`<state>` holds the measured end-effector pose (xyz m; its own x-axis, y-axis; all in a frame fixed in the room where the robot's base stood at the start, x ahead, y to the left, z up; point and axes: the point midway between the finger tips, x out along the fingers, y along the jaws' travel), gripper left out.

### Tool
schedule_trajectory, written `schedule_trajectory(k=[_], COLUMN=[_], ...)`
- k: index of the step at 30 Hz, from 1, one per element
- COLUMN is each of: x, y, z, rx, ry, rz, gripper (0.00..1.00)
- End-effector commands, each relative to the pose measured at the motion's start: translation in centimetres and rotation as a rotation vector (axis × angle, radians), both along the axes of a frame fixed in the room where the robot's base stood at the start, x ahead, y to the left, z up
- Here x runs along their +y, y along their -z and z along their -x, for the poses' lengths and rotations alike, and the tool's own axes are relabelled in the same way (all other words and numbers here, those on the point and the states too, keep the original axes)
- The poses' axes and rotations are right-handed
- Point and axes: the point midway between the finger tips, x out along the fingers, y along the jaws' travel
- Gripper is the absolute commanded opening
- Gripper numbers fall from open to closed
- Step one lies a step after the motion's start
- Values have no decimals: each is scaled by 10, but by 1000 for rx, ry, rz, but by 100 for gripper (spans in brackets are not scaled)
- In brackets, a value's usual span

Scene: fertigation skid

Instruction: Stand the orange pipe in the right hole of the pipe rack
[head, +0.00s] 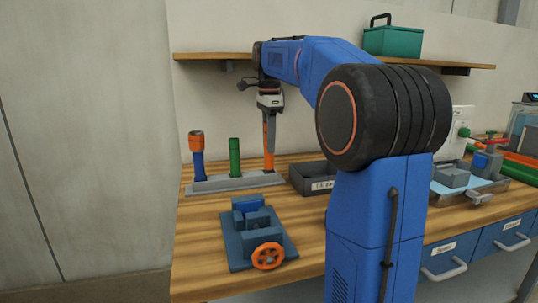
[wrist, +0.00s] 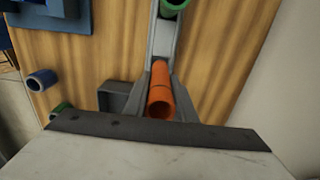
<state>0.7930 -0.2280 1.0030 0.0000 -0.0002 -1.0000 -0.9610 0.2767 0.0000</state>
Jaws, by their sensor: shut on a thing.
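The orange pipe (head: 269,148) is upright under my gripper (head: 269,108), which is shut on its upper part. In the wrist view the orange pipe (wrist: 160,90) shows between my gripper's fingers (wrist: 161,104). The grey pipe rack (head: 225,185) lies along the back left of the bench. The pipe's lower end meets the rack's right end in the head view; I cannot tell whether it is inside the right hole. A green pipe (head: 235,158) stands in the middle of the rack. A blue pipe with an orange top (head: 198,160) stands at its left end.
A dark grey bin (head: 310,179) with a label stands just right of the rack. A blue device with an orange handwheel (head: 267,256) sits in front. A wooden shelf (head: 215,56) holding a teal toolbox (head: 393,42) runs above. Bare bench lies left of the blue device.

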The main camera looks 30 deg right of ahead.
Motion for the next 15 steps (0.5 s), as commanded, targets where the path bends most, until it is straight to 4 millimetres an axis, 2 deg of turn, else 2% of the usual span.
schedule_trajectory(k=[9,15], x=[0,0], y=[37,39], z=[1,0], rx=[1,-1], ry=[0,0], rz=[0,0], gripper=[2,2])
